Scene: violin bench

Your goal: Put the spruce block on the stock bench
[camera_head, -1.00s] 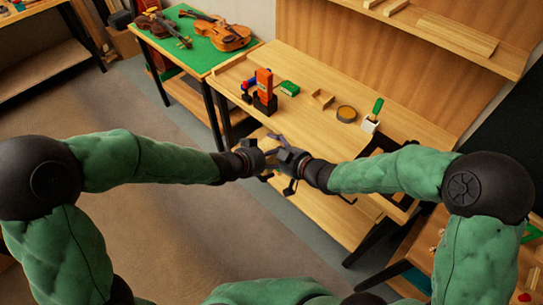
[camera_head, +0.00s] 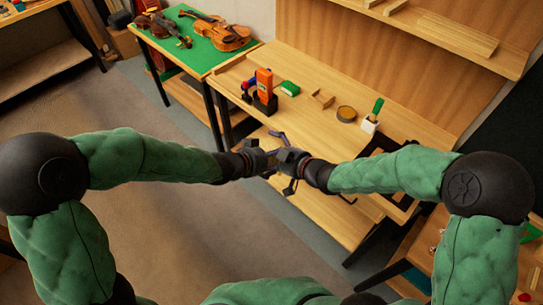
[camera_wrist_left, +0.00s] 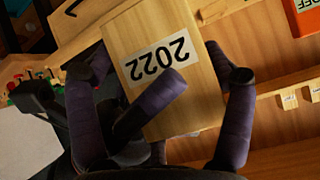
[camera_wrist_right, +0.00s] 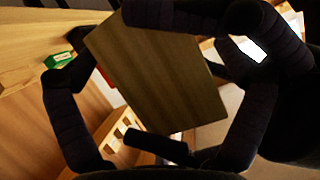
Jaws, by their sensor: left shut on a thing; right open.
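The spruce block (camera_wrist_left: 150,45) is a pale wooden slab with a white "2022" label, seen in the left wrist view. My left gripper (camera_head: 258,158) is shut on it, held in the air in front of the wooden bench. My right gripper (camera_head: 288,166) faces the left one closely and is open, its fingers on either side of the block. The right wrist view shows the block's darker face (camera_wrist_right: 160,80) between those fingers, apparently not clamped. In the head view the grippers mostly hide the block. I cannot tell which bench is the stock bench.
The wooden bench (camera_head: 310,118) carries an orange device (camera_head: 264,82), a green box (camera_head: 290,88), a round tin (camera_head: 346,113) and a white holder (camera_head: 369,124). A green-topped table (camera_head: 190,30) with violins stands at the back left. Floor is clear at left.

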